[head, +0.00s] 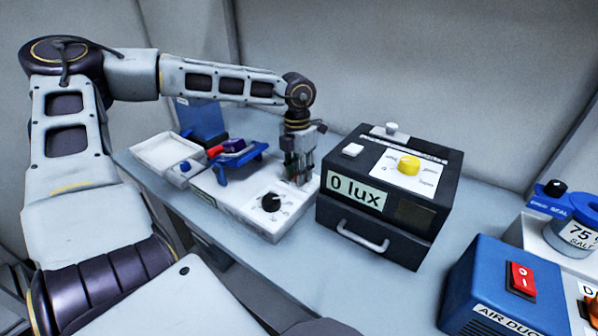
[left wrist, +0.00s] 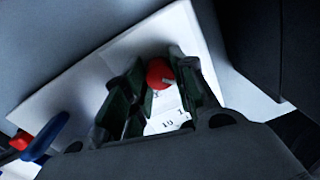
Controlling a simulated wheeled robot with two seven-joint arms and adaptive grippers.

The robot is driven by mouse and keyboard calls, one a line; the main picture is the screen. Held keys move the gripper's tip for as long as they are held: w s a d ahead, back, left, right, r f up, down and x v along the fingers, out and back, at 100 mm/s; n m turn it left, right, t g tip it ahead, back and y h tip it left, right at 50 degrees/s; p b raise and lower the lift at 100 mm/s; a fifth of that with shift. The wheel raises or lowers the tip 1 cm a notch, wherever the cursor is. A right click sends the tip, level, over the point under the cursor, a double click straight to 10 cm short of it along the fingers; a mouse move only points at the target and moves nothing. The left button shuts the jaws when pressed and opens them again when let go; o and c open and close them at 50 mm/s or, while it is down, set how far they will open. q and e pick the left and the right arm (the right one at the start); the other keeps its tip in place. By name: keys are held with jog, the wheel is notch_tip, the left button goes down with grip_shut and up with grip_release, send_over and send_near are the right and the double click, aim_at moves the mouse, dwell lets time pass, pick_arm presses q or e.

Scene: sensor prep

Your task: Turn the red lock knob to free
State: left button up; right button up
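The red lock knob (left wrist: 160,73) shows in the left wrist view as a round red cap with a small pale mark, on a white panel (left wrist: 111,55) with printed marks. My left gripper (left wrist: 162,80) points down over it, with its dark green fingers on either side of the knob. The gap between them is about as wide as the knob; I cannot tell whether they touch it. In the head view my left gripper (head: 298,172) is low over the right end of the white device (head: 235,205) and hides the knob. My right gripper is not in view.
The black box reading "0 lux" (head: 385,190), with a yellow dial (head: 409,165), stands close to the gripper's right. A blue bracket (head: 237,160) and a black knob (head: 270,202) are on the white device. A blue switch box (head: 500,285) stands at front right.

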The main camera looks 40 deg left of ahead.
pick_arm(q)
jog(key=shift+c, duration=0.8)
jog(key=shift+m, duration=0.3)
jog(key=shift+m+b, duration=0.35)
jog(key=shift+m, duration=0.65)
jog(key=shift+m+b, duration=0.55)
jog(key=shift+m, duration=0.45)
jog(key=m, duration=0.3)
jog(key=shift+w, duration=0.1)
jog(key=m, duration=0.3)
jog(key=shift+b, duration=0.4)
jog(key=m, duration=0.4)
jog(key=shift+m, duration=0.3)
jog(key=shift+r+m, duration=0.1)
jog(key=shift+m, duration=1.1)
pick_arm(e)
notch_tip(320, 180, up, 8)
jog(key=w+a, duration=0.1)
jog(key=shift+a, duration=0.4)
pick_arm(q)
jog(key=shift+w+m, duration=0.1)
jog(key=shift+m, duration=0.2)
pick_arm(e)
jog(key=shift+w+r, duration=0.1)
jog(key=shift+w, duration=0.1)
